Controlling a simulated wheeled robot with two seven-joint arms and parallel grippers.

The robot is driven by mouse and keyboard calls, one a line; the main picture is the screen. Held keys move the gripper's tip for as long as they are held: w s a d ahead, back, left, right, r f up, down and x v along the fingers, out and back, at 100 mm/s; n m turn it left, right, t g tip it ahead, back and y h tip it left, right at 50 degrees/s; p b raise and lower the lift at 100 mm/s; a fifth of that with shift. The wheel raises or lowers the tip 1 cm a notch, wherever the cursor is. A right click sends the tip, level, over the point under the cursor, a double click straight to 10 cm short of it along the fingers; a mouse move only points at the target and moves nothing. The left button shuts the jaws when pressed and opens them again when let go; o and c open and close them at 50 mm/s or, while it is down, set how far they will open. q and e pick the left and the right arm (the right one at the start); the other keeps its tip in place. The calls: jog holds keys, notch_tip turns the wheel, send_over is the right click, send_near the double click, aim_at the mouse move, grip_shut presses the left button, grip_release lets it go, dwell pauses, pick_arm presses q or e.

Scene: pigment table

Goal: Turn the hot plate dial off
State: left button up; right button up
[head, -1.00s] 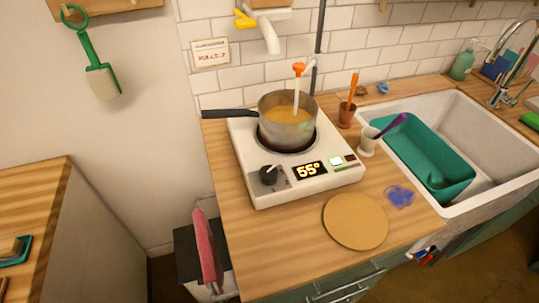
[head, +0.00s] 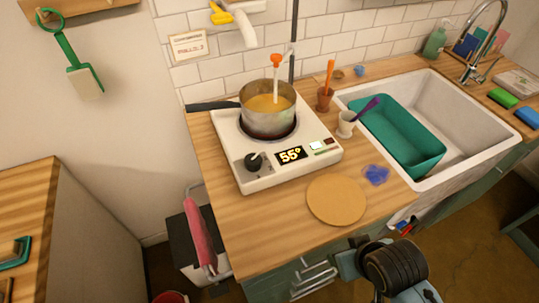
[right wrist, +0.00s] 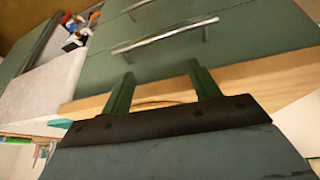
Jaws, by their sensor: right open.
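The hot plate (head: 232,152) is a white box on the wooden counter. Its black dial (head: 253,163) with a pale pointer is at the front left, the pointer angled up to the right. The lit display (head: 291,155) beside it reads 55°. A metal pot (head: 270,120) of yellow-orange liquid sits on the plate with a white, orange-topped stick in it. My right gripper (right wrist: 163,90) is open and empty in the right wrist view, its two green fingers apart in front of the counter's edge and green drawers. The dial is not in that view. My left gripper is out of view.
The pot's dark handle (head: 212,105) sticks out left. A round tan board (head: 336,200) lies in front of the hot plate, with a blue smear (head: 375,174) nearby. Two small cups stand to its right, then the sink with a teal tub (head: 405,145). A pink cloth (head: 199,235) hangs left.

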aim_at(254, 160)
jog(key=w+a+r+t, duration=0.1)
jog(key=w+a+r, duration=0.1)
jog(key=w+a+r+t+y, duration=0.1)
jog(key=w+a+r+t, duration=0.1)
jog(key=w+r, duration=0.1)
jog(key=w+a+r+t, duration=0.1)
jog(key=w+a+r, duration=0.1)
jog(key=w+r, duration=0.1)
jog(key=shift+a+n+y, duration=0.3)
jog(key=shift+a+n, duration=0.05)
jog(key=shift+n, duration=0.05)
jog(key=w+a+r+n+t+y, duration=0.25)
jog(key=a+r+y, duration=0.2)
jog(key=a, duration=0.35)
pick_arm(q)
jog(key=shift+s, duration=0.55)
pick_arm(e)
jog(key=shift+m+t+h, duration=0.25)
jog(key=shift+t+h, duration=0.1)
jog(key=shift+t, duration=0.2)
jog(key=x, duration=1.3)
jog(key=shift+w+r, duration=0.25)
jog(key=shift+r, duration=0.05)
jog(key=c, duration=1)
jog(key=shift+o, duration=0.2)
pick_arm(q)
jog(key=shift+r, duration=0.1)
